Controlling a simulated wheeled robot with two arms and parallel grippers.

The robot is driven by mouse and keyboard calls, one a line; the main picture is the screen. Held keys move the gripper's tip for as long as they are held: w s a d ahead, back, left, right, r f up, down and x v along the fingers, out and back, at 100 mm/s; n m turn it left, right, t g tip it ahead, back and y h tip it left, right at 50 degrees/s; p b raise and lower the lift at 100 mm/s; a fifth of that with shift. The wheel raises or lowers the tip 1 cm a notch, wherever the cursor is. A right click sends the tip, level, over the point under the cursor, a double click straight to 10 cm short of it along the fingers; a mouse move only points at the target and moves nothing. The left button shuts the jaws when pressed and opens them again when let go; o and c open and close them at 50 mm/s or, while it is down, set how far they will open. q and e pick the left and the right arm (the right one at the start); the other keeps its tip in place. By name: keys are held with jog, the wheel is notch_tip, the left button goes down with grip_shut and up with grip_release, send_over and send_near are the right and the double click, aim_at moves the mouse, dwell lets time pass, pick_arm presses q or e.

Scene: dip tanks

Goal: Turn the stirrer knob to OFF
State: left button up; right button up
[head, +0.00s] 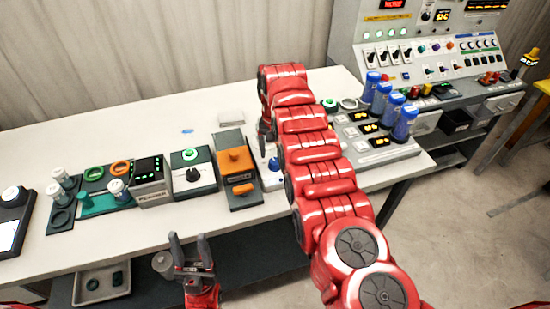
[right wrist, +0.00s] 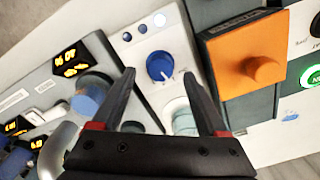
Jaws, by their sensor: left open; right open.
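A blue round knob (right wrist: 158,66) sits on a white box (right wrist: 138,40) in the right wrist view, with a short pale mark at its lower right edge. Its tiny labels cannot be read. In the head view the blue knob (head: 274,164) shows just left of my right arm, which hides part of the white box. My right gripper (right wrist: 159,75) is open, its two fingertips on either side of the knob in the picture; contact cannot be told. My left gripper (head: 189,241) is open and empty in front of the table's near edge, away from the knob.
A device with an orange block (head: 234,160) stands left of the white box. Further left are a box with a black knob (head: 193,174) and a small display box (head: 150,180). Several blue-capped bottles (head: 382,97) stand right of my right arm. The table's back left (head: 90,135) is clear.

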aim_at(275, 164)
jog(key=shift+f, duration=1.3)
grip_shut()
